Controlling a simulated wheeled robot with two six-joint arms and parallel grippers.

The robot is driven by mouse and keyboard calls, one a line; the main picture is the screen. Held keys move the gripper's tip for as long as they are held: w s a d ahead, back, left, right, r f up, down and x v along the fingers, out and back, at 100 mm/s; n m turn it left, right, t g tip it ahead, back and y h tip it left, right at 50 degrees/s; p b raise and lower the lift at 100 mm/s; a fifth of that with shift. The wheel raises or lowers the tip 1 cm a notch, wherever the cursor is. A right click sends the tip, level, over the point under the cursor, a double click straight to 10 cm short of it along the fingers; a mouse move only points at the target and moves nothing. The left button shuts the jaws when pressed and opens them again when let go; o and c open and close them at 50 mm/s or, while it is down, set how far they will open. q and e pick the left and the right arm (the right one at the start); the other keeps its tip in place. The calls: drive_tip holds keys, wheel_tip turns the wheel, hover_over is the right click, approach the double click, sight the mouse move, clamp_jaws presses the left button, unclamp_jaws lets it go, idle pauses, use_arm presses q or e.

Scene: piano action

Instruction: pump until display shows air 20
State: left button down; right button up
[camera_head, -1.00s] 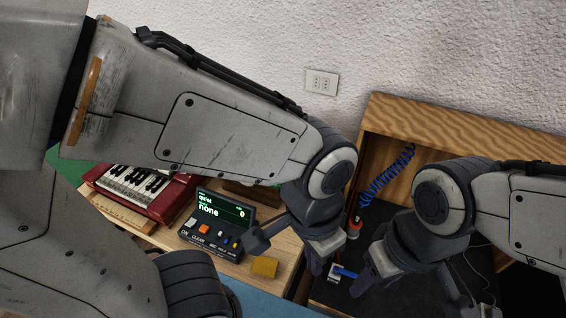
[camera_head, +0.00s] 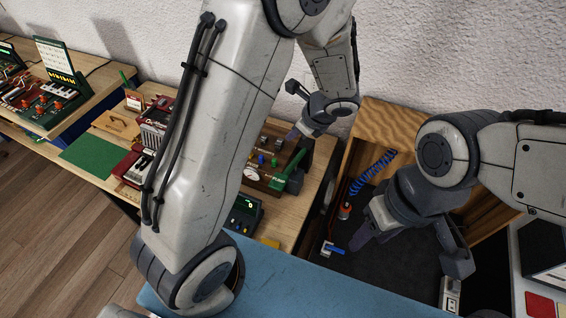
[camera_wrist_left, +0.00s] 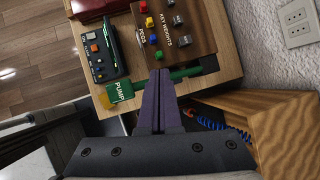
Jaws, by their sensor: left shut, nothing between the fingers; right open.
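The green pump (camera_head: 288,180) sits at the right end of the wooden bench, beside the brown box with coloured knobs. Its "PUMP" label (camera_wrist_left: 120,91) and a green bar (camera_wrist_left: 186,73) show in the left wrist view. My left gripper (camera_head: 294,134) is shut and empty, above the bench's right end; in the wrist view its fingertips (camera_wrist_left: 160,72) overlap the area by the green bar. I cannot tell if they touch it. The dark display unit (camera_head: 243,212) is partly hidden by my left arm, and its reading is not legible. My right gripper (camera_head: 362,238) is open over the dark box.
The brown box with knobs and "KEY WEIGHTS" lettering (camera_wrist_left: 190,30) adjoins the pump. A yellow block (camera_wrist_left: 103,101) lies near the label. A wooden-sided box (camera_head: 410,125) holds a blue coiled hose (camera_head: 372,172). A blue surface (camera_head: 290,285) runs along the front.

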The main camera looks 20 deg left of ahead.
use_arm(q)
drive_tip(key=shift+f, duration=0.1)
drive_tip(key=s+f+b, duration=0.1)
drive_tip(key=f+b, duration=0.3)
drive_tip(key=s+f+b, duration=0.1)
drive_tip(key=f+b, duration=0.1)
drive_tip(key=b, duration=0.1)
drive_tip(key=shift+s+f, duration=0.15)
drive_tip(key=shift+s, duration=0.15)
drive_tip(key=shift+s+f+b, duration=0.5)
drive_tip(key=shift+f+b, duration=0.35)
idle(1.2)
drive_tip(key=shift+s+f+b, duration=0.15)
drive_tip(key=shift+f+b, duration=0.25)
